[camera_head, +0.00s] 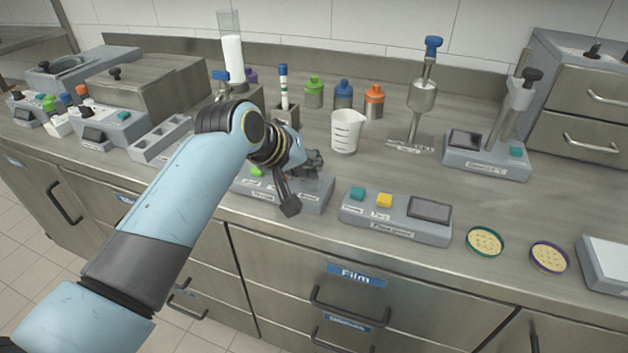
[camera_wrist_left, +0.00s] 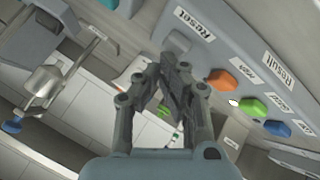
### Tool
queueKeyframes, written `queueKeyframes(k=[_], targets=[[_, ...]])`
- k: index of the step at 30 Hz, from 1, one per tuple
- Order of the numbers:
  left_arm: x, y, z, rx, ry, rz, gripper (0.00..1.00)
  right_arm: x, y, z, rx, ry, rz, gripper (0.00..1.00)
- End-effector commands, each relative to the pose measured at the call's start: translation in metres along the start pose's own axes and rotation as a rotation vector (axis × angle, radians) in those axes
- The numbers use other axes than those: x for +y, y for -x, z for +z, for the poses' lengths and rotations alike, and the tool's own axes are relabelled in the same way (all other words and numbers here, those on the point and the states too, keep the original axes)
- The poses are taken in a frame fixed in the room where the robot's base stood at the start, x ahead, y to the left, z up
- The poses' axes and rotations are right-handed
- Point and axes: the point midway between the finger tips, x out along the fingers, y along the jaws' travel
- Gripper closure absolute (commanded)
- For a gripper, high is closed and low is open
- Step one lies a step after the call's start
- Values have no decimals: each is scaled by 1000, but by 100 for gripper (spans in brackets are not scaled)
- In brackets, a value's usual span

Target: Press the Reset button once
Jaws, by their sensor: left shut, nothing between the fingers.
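The grey button panel (camera_head: 315,196) stands at the front of the worktop in the head view, partly hidden by my left gripper (camera_head: 312,162). In the left wrist view the panel (camera_wrist_left: 235,45) shows the "Reset" label (camera_wrist_left: 195,23) with a pale grey button (camera_wrist_left: 176,46) beside it. My left gripper (camera_wrist_left: 169,78) is shut and empty, its fingertips close to that grey button in the picture. I cannot tell if they touch it. In the head view the Reset button is hidden behind the gripper. My right gripper is not in view.
Orange (camera_wrist_left: 221,82), green (camera_wrist_left: 252,105) and blue (camera_wrist_left: 277,128) buttons sit on the same panel, near the gripper. A second panel (camera_head: 395,226) with teal and yellow buttons stands to the right. A white measuring cup (camera_head: 346,132) and several bottles stand behind.

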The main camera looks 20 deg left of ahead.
Motion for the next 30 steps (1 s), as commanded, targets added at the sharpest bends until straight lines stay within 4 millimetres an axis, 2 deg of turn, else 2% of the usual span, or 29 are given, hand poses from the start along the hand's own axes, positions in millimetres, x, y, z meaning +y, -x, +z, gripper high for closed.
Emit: queueKeyframes(k=[30], targets=[[-5,-7,6,-2,0,-1,100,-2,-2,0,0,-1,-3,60]])
